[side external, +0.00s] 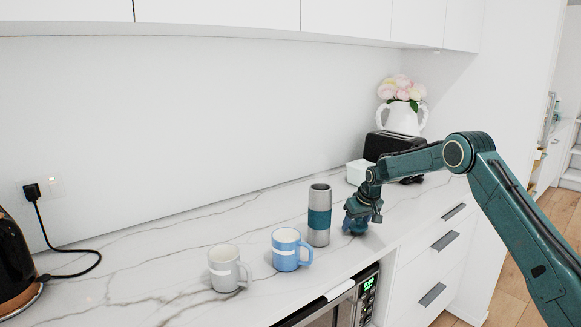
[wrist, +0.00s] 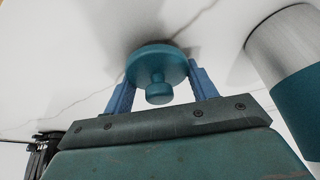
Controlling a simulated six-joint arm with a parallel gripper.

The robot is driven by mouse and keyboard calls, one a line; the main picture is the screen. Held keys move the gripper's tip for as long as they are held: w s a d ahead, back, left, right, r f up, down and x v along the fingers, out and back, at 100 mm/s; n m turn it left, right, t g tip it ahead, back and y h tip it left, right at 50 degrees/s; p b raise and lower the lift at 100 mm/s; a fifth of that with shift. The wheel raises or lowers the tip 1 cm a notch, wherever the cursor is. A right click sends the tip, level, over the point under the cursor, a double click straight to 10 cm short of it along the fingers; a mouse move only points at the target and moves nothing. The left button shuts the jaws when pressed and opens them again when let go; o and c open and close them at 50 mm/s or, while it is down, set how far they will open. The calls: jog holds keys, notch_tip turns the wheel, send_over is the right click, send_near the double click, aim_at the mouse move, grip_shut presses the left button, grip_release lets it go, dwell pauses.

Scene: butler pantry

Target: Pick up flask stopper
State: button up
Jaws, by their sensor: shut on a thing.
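The flask stopper (wrist: 157,66) is a teal disc with a small round knob. In the wrist view it sits between the two blue fingers of my gripper (wrist: 158,85), which is shut on it. In the side external view my gripper (side external: 357,222) is low at the counter, just right of the flask, and the stopper cannot be made out there. The flask (side external: 319,216) is a steel cylinder with a teal band, standing upright. It also shows at the right of the wrist view (wrist: 290,45). I cannot tell whether the stopper still touches the counter.
A blue mug (side external: 286,251) and a grey mug (side external: 224,268) stand left of the flask. A white box (side external: 357,172), a black toaster (side external: 378,146) and a white flower jug (side external: 402,118) are behind. A black kettle (side external: 14,262) is at far left. Marble counter (side external: 150,255) between is clear.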

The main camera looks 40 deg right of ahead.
jog(key=shift+r, duration=0.15)
notch_tip(320, 180, up, 20)
dwell(0.7)
dwell(0.4)
jog(key=w+a+r, duration=0.2)
jog(key=a, duration=0.4)
jog(key=w+a+r, duration=0.1)
jog(key=w+a, duration=0.1)
jog(key=a, duration=0.5)
jog(key=shift+r, duration=0.35)
jog(key=shift+f, duration=0.15)
jog(key=shift+f, duration=2.2)
jog(key=shift+f, duration=1.4)
dwell(0.5)
